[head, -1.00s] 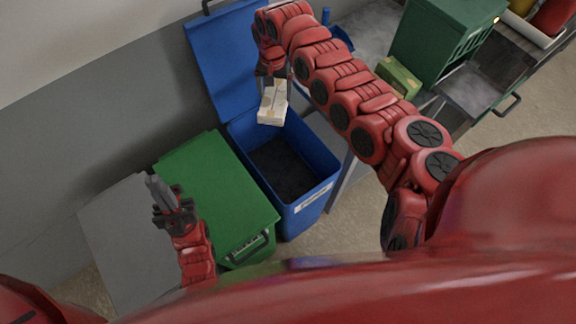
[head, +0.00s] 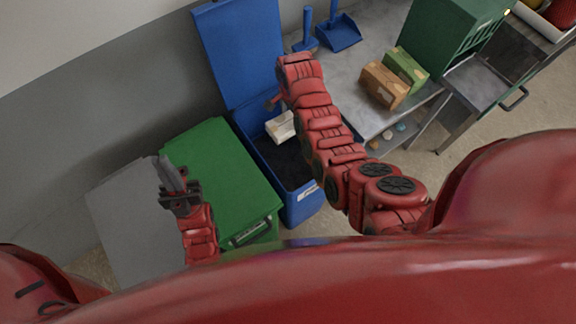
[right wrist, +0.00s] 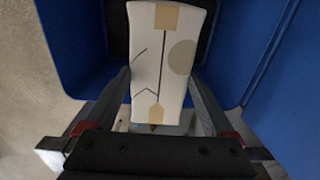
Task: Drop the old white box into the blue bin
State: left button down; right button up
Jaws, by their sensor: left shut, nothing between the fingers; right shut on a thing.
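The white box (head: 281,126), with tan tape and drawn marks in the right wrist view (right wrist: 160,55), is held over the mouth of the open blue bin (head: 300,207). My right gripper (right wrist: 161,82) is shut on the box, with one finger along each side of it. In the head view my right arm and wrist hide most of that gripper. The bin's dark inside shows below the box. My left gripper (head: 171,172) is shut and empty, above the left edge of the green bin.
The blue bin's lid (head: 238,55) stands open toward the wall. A closed green bin (head: 222,165) and a grey lid (head: 125,225) lie to its left. A metal table (head: 355,75) at right holds a brown box (head: 384,85), a green box (head: 406,68) and a blue dustpan (head: 338,34).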

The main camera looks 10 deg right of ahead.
jog(key=shift+f+b, duration=0.5)
jog(key=shift+f, duration=1.05)
jog(key=o, duration=1.2)
jog(key=shift+o, duration=0.2)
jog(key=shift+r, duration=0.15)
